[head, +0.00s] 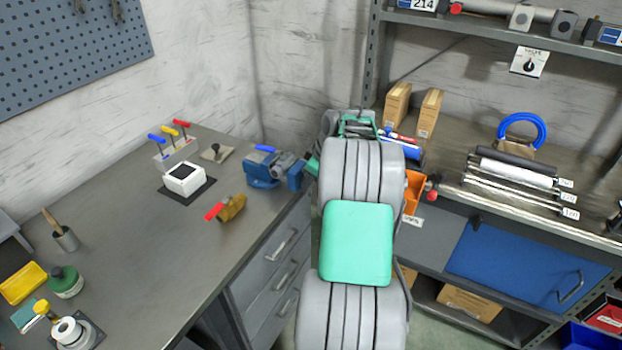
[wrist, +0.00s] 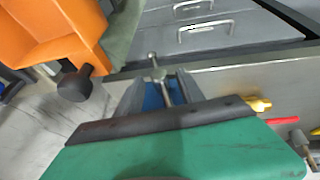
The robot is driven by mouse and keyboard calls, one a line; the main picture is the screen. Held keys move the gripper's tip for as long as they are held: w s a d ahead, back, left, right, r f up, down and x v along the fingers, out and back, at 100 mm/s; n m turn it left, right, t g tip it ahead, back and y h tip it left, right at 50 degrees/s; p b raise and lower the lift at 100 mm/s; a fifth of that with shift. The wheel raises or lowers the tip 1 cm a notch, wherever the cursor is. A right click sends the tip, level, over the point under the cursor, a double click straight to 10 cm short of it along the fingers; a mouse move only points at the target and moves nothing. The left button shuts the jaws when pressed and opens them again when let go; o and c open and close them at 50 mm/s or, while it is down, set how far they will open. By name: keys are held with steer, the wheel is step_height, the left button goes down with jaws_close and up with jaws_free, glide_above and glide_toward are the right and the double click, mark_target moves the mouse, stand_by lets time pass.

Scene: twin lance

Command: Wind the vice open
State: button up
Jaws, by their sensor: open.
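The blue vice (head: 262,172) sits at the right edge of the grey workbench, near its back corner. Its grey screw and handle end faces right, and my arm partly hides that side. My gripper (head: 306,166) is beside this end, mostly hidden behind my arm. In the wrist view, my gripper (wrist: 158,88) is open, with one grey finger on each side of the vice's metal handle (wrist: 157,68). Some blue of the vice (wrist: 155,95) shows between the fingers. I cannot tell whether the fingers touch the handle.
A brass valve with a red lever (head: 232,207) and a white box (head: 184,178) stand left of the vice. Drawers (head: 280,245) are below the bench edge. An orange bin (head: 413,192) hangs at the shelf right of my arm.

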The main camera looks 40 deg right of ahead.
steer(key=shift+c, duration=0.5)
jaws_close()
stand_by(0.8)
